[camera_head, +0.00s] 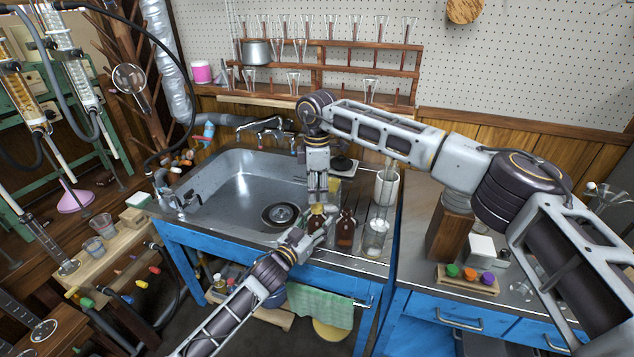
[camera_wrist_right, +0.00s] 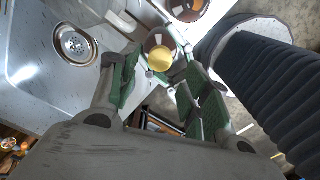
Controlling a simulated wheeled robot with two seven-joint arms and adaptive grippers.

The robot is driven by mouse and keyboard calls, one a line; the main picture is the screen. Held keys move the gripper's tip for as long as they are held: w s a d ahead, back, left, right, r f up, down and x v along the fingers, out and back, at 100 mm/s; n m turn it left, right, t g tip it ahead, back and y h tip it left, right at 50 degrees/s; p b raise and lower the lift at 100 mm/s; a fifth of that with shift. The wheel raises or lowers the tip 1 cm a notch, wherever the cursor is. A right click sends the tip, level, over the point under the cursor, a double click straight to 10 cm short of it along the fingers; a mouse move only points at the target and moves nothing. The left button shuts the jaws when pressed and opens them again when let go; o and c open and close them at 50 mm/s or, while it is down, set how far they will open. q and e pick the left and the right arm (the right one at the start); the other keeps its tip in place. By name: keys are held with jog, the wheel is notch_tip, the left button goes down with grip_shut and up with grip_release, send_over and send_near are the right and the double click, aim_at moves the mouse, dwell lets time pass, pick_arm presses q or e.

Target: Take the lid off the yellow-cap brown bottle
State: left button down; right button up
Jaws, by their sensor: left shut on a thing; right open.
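The yellow-cap brown bottle (camera_head: 317,221) stands near the front right of the sink, partly covered by my grippers. My left gripper (camera_head: 311,232) comes from the lower left and is shut on its body. My right gripper (camera_head: 318,198) points down from above, open. In the right wrist view, the yellow cap (camera_wrist_right: 160,58) shows between the open green-padded fingers (camera_wrist_right: 158,82), near their tips. I cannot tell whether either finger touches it. The brown glass (camera_wrist_right: 154,42) shows around the cap.
A second brown bottle (camera_head: 346,229) stands close on the right. A clear glass vessel (camera_head: 376,238) and a white cylindrical container (camera_head: 386,187) are further right. The sink (camera_head: 235,190) lies open to the left. A green towel (camera_head: 312,308) hangs in front.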

aim_at(317, 205)
jog(key=shift+f, duration=2.7)
jog(key=shift+c, duration=0.3)
grip_shut()
jog(key=shift+n, duration=0.3)
